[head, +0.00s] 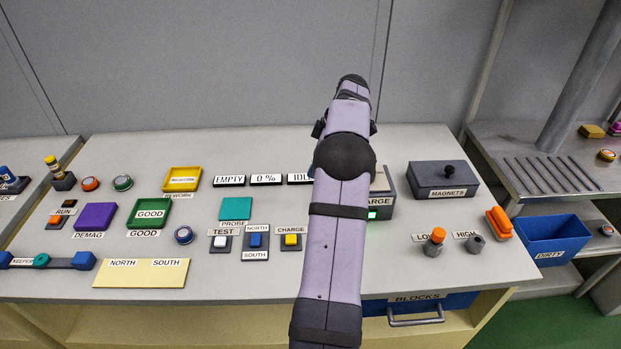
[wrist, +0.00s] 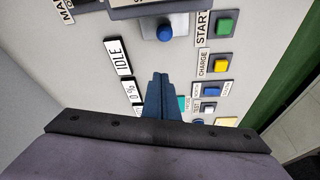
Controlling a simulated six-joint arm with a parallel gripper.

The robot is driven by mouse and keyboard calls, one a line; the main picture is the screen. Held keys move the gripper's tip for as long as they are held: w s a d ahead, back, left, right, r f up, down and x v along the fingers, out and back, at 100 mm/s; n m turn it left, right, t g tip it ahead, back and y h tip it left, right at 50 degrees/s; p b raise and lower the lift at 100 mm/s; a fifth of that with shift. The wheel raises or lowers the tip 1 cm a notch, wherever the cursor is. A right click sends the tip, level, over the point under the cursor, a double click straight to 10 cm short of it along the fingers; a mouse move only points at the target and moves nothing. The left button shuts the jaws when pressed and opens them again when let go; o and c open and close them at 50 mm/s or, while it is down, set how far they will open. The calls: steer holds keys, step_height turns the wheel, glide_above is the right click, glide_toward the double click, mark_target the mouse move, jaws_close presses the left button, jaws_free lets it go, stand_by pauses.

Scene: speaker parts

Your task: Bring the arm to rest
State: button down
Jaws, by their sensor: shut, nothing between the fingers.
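My arm (head: 338,200) reaches from the front edge across the workbench (head: 400,140), and its upper end is near the back wall. My gripper's fingers are hidden in the head view. In the wrist view my gripper (wrist: 158,78) is shut and empty, its blue-grey fingers together above the bench. Beyond the fingertips is a grey unit with a blue knob (wrist: 165,33). The IDLE display (wrist: 118,57) is to the left of the fingers, and the yellow CHARGE button (wrist: 221,65) is to the right.
The arm partly hides the charge unit (head: 380,213), which shows a green light. A dark MAGNETS box (head: 443,181) stands to its right. Pads, trays and buttons fill the left side.

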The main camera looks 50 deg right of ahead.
steer(key=shift+s+r, duration=0.1)
steer(key=shift+r, duration=0.3)
steer(key=w+a+r+m+g+p, duration=0.1)
steer(key=a+m+g+p, duration=0.15)
steer(key=a, duration=2.25)
steer(key=s+a+f+m+h+p, duration=0.2)
steer(key=s+a+f+m+p, duration=0.1)
steer(key=s+a, duration=1.3)
step_height(320, 180, down, 6)
steer(key=b, duration=0.6)
steer(key=shift+g, duration=0.35)
